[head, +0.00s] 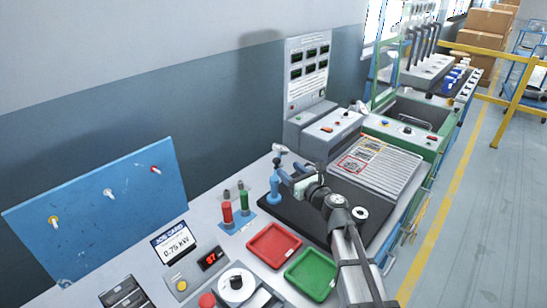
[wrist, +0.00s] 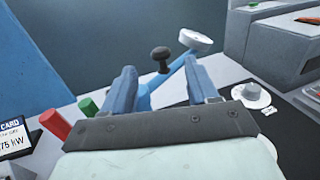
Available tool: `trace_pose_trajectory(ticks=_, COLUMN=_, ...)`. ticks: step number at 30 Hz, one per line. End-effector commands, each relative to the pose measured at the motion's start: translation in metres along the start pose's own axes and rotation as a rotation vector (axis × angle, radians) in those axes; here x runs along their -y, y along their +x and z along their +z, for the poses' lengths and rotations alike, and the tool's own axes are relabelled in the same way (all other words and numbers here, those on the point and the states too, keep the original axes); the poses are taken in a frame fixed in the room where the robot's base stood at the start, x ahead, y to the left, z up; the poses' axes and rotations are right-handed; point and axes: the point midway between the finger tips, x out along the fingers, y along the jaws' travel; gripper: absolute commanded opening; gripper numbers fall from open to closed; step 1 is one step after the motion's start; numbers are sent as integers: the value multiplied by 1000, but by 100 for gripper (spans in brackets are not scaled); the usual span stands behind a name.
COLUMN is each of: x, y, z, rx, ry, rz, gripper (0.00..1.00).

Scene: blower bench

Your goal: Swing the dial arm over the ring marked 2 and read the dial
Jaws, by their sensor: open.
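The dial stand has a blue post (head: 274,188) at the left edge of the black mat (head: 312,226). Its white round dial (wrist: 196,40) and dark knob (wrist: 161,54) show in the wrist view; the dial's reading cannot be made out. My gripper (head: 288,176) is open beside the top of the post. In the wrist view my gripper (wrist: 160,70) has its blue fingers apart, with the knob seen between and beyond them; I cannot tell any contact. A pale ring (head: 360,212) lies on the mat right of my arm. The wrist view shows a ring (wrist: 252,95) with a small unreadable tag.
Red (head: 227,212) and green (head: 244,203) cylinders stand left of the post. A red tray (head: 274,245) and a green tray (head: 311,274) lie in front. A job card (head: 174,243) reads 0.75 kW. A grey control panel (head: 308,70) stands behind.

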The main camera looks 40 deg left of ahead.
Motion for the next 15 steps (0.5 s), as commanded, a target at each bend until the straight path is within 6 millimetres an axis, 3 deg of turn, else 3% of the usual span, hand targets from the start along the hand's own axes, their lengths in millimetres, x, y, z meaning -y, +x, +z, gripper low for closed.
trace_pose_trajectory(ticks=3, x=1, y=26, z=0, rx=0, ry=-1, rz=2, gripper=59)
trace_pose_trajectory(ticks=15, x=1, y=88, z=0, rx=-1, ry=-2, rz=0, gripper=59)
